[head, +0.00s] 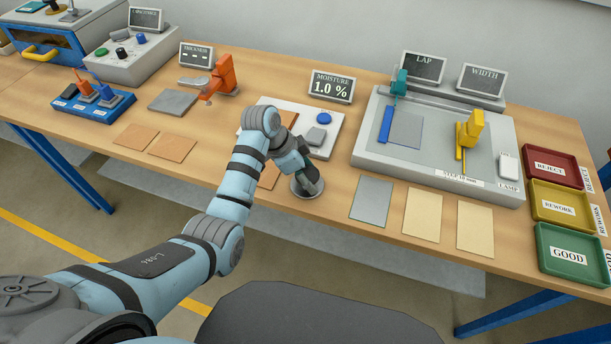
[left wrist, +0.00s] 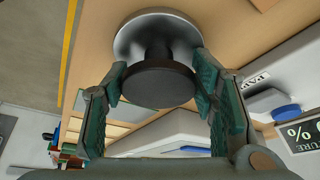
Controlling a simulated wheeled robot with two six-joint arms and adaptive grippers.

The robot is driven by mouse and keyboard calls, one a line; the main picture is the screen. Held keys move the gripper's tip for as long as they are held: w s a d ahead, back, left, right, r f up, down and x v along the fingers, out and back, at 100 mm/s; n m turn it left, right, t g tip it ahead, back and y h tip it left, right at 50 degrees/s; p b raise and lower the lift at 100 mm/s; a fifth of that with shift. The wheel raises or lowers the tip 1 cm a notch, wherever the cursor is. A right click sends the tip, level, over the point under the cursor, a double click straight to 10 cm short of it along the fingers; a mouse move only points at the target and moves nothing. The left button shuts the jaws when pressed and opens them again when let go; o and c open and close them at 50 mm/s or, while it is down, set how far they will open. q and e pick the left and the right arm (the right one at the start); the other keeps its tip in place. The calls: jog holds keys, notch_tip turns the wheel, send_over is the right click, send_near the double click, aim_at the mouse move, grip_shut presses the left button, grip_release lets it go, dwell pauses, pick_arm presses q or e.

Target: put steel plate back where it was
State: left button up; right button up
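The steel plate (head: 307,189) is a round, shiny disc close to the table's front edge. In the left wrist view the plate (left wrist: 128,47) carries a dark round knob (left wrist: 158,86). My left gripper (head: 304,178) points down over it from above. In the left wrist view its two green-padded fingers (left wrist: 160,80) stand on either side of the knob and appear to touch it. Whether the plate rests on the table or hangs just above it is hard to tell. My right gripper is in neither view.
The white moisture meter (head: 325,138) with a blue button stands just behind the plate, its display (head: 331,87) reading 1.0 %. Brown sheets (head: 172,146) lie left, and a grey sheet (head: 372,200) lies right. A large grey lap fixture (head: 375,150) is farther right.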

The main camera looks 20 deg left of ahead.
pick_arm(q)
jog(key=shift+o, duration=1.2)
jog(key=shift+w+d+f, duration=0.1)
jog(key=shift+w, duration=0.1)
jog(key=shift+s, duration=0.25)
jog(key=shift+r, duration=0.35)
jog(key=p+v, duration=0.2)
jog(key=v, duration=1)
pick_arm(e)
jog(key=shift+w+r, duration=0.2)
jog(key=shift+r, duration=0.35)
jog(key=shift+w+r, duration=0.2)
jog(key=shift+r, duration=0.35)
